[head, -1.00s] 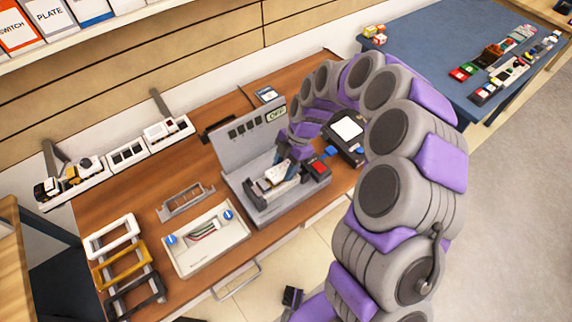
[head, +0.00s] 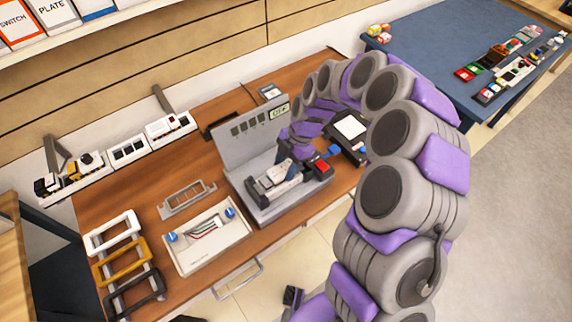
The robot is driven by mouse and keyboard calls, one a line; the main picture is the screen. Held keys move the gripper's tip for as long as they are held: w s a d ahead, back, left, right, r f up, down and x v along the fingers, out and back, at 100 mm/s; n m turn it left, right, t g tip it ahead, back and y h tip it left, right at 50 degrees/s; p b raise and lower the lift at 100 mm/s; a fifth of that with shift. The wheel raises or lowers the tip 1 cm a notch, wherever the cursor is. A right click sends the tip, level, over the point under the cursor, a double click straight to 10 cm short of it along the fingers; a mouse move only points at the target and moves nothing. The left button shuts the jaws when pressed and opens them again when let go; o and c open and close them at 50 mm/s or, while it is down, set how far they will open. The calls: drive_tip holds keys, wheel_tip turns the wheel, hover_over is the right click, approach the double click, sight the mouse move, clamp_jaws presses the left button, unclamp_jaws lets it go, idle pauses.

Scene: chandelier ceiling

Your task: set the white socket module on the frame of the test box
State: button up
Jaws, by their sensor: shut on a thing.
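The grey test box (head: 238,150) stands on the wooden bench, with an upright back panel and a low base. Its frame (head: 262,196) lies on the base in front of the panel. The white socket module (head: 273,177) shows as a small pale piece at the frame, below my gripper (head: 284,172). My gripper reaches in from the right and is shut on the module. The fingers are small and partly hidden, and I cannot tell whether the module is seated or just above the frame.
A red button (head: 321,166) is right of the frame, close to my gripper. A dark device with a white screen (head: 349,128) stands behind it. A beige wiring tray (head: 205,240), a grey bracket (head: 186,199) and white, yellow and black frames (head: 122,263) lie left.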

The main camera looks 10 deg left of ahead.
idle(0.4)
drive_tip(key=o, duration=1.2)
drive_tip(key=shift+o, duration=0.2)
drive_tip(key=shift+r+p, duration=0.35)
drive_tip(key=shift+r, duration=2.65)
